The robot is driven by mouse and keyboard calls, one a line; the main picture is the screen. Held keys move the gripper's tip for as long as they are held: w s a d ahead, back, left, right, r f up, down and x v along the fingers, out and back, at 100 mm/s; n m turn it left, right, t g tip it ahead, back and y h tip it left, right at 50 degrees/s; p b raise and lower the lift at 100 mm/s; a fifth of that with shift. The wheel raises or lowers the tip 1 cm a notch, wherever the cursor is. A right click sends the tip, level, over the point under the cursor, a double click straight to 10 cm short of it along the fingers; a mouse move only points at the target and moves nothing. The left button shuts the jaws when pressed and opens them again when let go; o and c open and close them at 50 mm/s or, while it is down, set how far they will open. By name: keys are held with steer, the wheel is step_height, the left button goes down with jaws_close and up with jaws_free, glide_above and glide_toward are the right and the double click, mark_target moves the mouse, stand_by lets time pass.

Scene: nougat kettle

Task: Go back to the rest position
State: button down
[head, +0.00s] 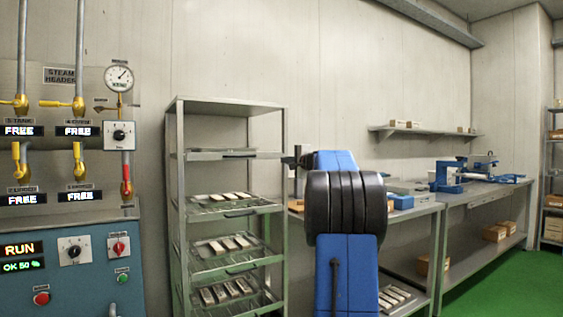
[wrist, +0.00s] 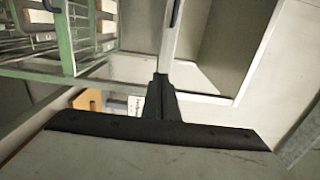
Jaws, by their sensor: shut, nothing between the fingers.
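My gripper (wrist: 160,80) shows in the wrist view as dark fingers closed together, with nothing held between them. A wide dark bar of the gripper crosses the lower part of that view. In the head view my blue and black arm stands folded in front of the workbench, and the small dark gripper end (head: 290,160) sticks out to its left, near the right side of the rack. The fingertips are too small to make out there.
A grey-green rack (head: 180,130) with trays of bars stands left of my arm; its frame also shows in the wrist view (wrist: 67,45). A steam panel (head: 70,225) stands at far left. Workbenches (head: 480,192) with a blue device (head: 450,175) run right. Green floor (head: 505,285) is clear at right.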

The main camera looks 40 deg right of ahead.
steer(key=shift+v, duration=0.85)
steer(key=a+f+n+g+y, duration=0.1)
steer(key=a+f+n+y, duration=0.2)
steer(key=a, duration=0.9)
steer(key=a+f+n+g+y, duration=0.2)
steer(key=a+f+n, duration=0.15)
steer(key=a, duration=0.95)
steer(key=s+a+f+n+g+y, duration=0.1)
steer(key=s+a+f+n+g, duration=0.1)
steer(key=s+a+f, duration=0.45)
steer(key=s+a+f+n+g, duration=0.1)
steer(key=s+a+f+n, duration=0.15)
steer(key=a, duration=0.75)
steer(key=s+a+f+n+g, duration=0.35)
steer(key=s+a+f, duration=0.35)
steer(key=s+f, duration=0.4)
steer(key=s+a+f+n+g, duration=0.2)
steer(key=s+a+f+n, duration=0.2)
steer(key=s+a+f, duration=0.65)
steer(key=s+d+f+n+h, duration=0.1)
steer(key=s+d+f, duration=0.1)
steer(key=s, duration=0.3)
steer(key=s+d+f+n+g+h, duration=0.1)
steer(key=s+d+f, duration=0.1)
steer(key=s+f, duration=0.2)
steer(key=shift+s+d, duration=0.4)
steer(key=shift+s, duration=0.8)
